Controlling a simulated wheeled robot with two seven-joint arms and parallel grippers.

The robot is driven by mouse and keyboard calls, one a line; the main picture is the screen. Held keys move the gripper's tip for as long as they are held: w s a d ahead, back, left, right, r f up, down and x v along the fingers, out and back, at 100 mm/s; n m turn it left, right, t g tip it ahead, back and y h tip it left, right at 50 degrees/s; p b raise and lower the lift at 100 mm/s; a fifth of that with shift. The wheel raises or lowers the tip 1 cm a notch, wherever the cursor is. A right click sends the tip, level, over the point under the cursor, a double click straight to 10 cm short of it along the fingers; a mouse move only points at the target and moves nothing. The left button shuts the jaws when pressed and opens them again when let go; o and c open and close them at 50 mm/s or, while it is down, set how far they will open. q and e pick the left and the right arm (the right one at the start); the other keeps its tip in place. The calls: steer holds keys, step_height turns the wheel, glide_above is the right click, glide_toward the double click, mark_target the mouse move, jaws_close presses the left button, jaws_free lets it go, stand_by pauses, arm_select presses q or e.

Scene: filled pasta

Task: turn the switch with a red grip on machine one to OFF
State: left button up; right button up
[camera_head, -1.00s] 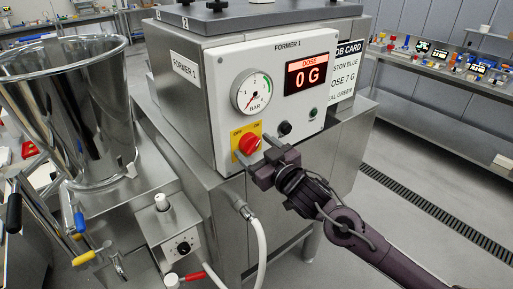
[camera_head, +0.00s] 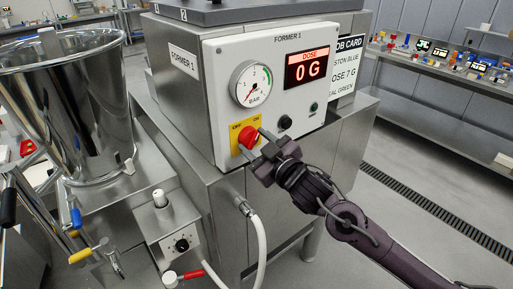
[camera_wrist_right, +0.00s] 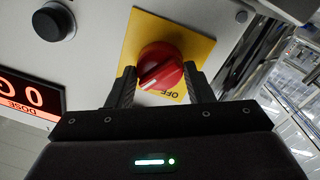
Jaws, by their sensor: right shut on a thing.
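The switch with a red grip (camera_head: 248,139) is on a yellow plate (camera_head: 236,129) low on the front panel of the machine labelled FORMER 1 (camera_head: 212,62). My right gripper (camera_head: 255,143) is at the switch. In the right wrist view, the red grip (camera_wrist_right: 160,66) sits between the fingers of my right gripper (camera_wrist_right: 162,88), shut on it from both sides. That view is upside down. The white line on the grip slants toward the lower left, to the left of the word OFF. The ON word is hidden there. My left gripper is not in view.
A black knob (camera_head: 285,122) and a small green button (camera_head: 313,107) are right of the switch. A pressure gauge (camera_head: 251,84) and a display reading 0 G (camera_head: 307,69) are above. A white hose (camera_head: 261,245) hangs below. A steel hopper (camera_head: 75,115) stands at left.

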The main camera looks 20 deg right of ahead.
steer(key=n+b, duration=0.2)
steer(key=n, duration=0.1)
steer(key=n+b, duration=0.1)
steer(key=shift+f+n+b, duration=0.25)
steer(key=shift+n+b, duration=0.15)
steer(key=n+y+b, duration=0.1)
steer(key=n+b, duration=0.5)
steer(key=shift+n, duration=0.3)
steer(key=shift+n+b, duration=1.65)
steer(key=shift+n, duration=0.55)
steer(key=shift+r, duration=0.1)
steer(key=o, duration=1)
steer(key=shift+d, duration=0.1)
